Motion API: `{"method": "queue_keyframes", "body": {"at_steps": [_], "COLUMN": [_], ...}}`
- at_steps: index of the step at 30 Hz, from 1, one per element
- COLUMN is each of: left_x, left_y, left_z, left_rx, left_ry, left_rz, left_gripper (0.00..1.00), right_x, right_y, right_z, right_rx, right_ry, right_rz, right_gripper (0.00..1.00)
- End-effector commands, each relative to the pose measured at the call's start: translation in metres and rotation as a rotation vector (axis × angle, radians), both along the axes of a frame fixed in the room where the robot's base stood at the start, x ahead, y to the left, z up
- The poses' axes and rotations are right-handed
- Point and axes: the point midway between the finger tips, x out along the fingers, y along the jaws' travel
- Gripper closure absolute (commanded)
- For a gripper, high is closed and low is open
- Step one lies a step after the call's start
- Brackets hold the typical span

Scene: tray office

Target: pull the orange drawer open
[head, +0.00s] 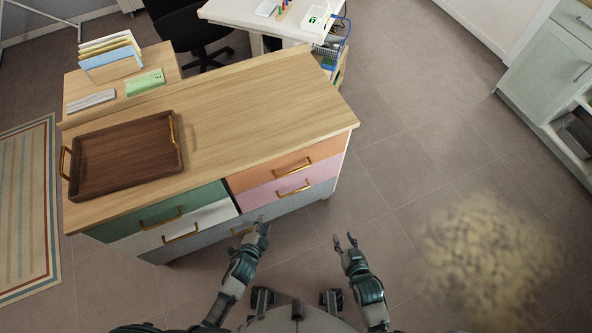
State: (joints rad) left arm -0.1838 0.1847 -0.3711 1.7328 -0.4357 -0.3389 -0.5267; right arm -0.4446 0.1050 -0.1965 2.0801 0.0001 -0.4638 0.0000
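The orange drawer (325,151) is the top right drawer of a wooden-topped cabinet and looks closed. Its brass bar handle (293,168) faces me and is uncovered. My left gripper (262,228) is in front of the cabinet, below and left of that handle in the picture, apart from it. Its fingers are seen edge-on, so their opening is unclear. My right gripper (345,240) is open and empty over the floor, right of the cabinet front.
A pink drawer (262,197) lies under the orange one, with green (190,205) and white (210,215) drawers to the left. A brown tray (100,155) stands on the cabinet top (250,110). The floor to the right is open, apart from a blurry yellowish patch (490,255).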

Motion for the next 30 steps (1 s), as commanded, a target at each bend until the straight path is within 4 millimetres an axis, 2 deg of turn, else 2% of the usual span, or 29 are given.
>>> {"method": "queue_keyframes", "body": {"at_steps": [1, 3, 6, 10, 14, 17, 24, 30], "left_x": [0.009, 0.020, 0.027, 0.031, 0.045, 0.063, 0.116, 0.157], "left_y": [-0.013, -0.029, -0.045, -0.053, -0.058, -0.065, -0.084, -0.100], "left_z": [0.006, 0.036, 0.068, 0.087, 0.088, 0.085, 0.074, 0.066], "left_rx": [0.049, 0.116, 0.184, 0.221, 0.224, 0.224, 0.223, 0.221], "left_ry": [-0.091, -0.219, -0.346, -0.416, -0.424, -0.422, -0.418, -0.417], "left_rz": [-0.066, -0.142, -0.207, -0.239, -0.240, -0.239, -0.239, -0.238], "left_gripper": [0.63, 0.63, 0.63, 0.63, 0.63, 0.63, 0.63, 0.63], "right_x": [0.004, 0.010, 0.012, 0.012, 0.014, 0.017, 0.019, 0.012], "right_y": [0.003, 0.005, 0.006, 0.006, 0.008, 0.009, 0.014, 0.015], "right_z": [0.015, 0.055, 0.096, 0.123, 0.132, 0.139, 0.166, 0.193], "right_rx": [0.025, 0.054, 0.082, 0.099, 0.110, 0.128, 0.190, 0.253], "right_ry": [-0.072, -0.176, -0.275, -0.339, -0.382, -0.440, -0.646, -0.846], "right_rz": [0.001, 0.000, 0.000, -0.001, 0.000, 0.001, 0.001, -0.002], "right_gripper": [0.60, 0.60, 0.60, 0.60, 0.60, 0.60, 0.60, 0.60]}}
